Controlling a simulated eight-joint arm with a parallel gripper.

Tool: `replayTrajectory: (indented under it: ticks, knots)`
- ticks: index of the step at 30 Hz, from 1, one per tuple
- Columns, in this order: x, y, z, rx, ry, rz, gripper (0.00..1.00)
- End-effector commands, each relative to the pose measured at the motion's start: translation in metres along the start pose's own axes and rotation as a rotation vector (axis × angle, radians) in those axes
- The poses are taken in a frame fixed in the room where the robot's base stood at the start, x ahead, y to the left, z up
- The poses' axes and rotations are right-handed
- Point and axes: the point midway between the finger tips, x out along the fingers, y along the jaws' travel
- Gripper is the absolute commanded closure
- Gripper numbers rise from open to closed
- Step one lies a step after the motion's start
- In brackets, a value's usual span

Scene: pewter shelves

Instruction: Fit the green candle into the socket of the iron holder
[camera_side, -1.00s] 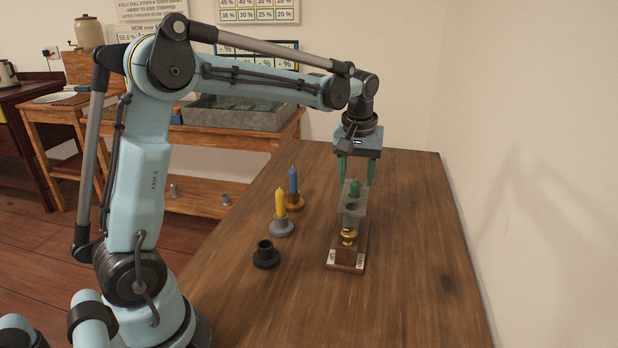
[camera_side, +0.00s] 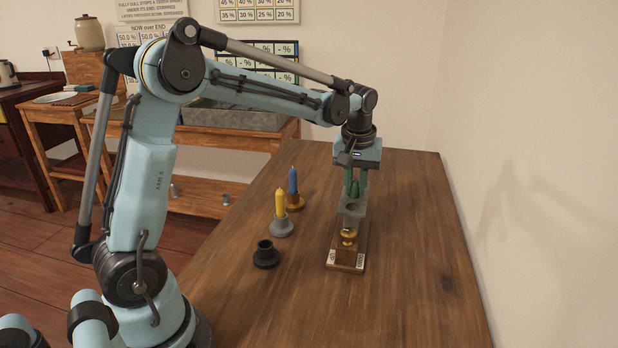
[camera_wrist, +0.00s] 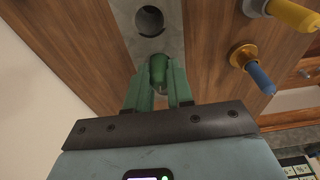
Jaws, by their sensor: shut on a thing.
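The green candle (camera_wrist: 159,70) stands in a grey metal rack (camera_side: 352,210) on a wooden base, its top showing. My gripper (camera_side: 355,188) is over the rack, pointing down, with its green fingers closed on the candle. In the wrist view my gripper (camera_wrist: 158,86) has a finger on each side of the candle's upper end. The candle's lower part is hidden in the rack. The black iron holder (camera_side: 265,254) stands on the table to the left of the rack, its round socket empty.
A yellow candle (camera_side: 280,204) stands in a grey holder (camera_side: 281,229), and a blue candle (camera_side: 293,181) in a brass-coloured holder (camera_side: 296,204) behind it. Both are left of the rack. The rack has an empty hole (camera_wrist: 149,19) beside the candle. The table (camera_side: 420,260) is clear at right and front.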

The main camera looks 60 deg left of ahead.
Motion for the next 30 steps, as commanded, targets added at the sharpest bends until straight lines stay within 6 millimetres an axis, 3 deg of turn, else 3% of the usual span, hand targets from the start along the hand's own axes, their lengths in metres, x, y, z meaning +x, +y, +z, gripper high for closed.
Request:
replayTrajectory:
  ticks: [11, 30]
  knots:
    - [-0.013, 0.000, -0.002, 0.000, 0.000, 0.000, 1.00]
    - [-0.086, 0.000, -0.013, 0.000, 0.000, -0.001, 1.00]
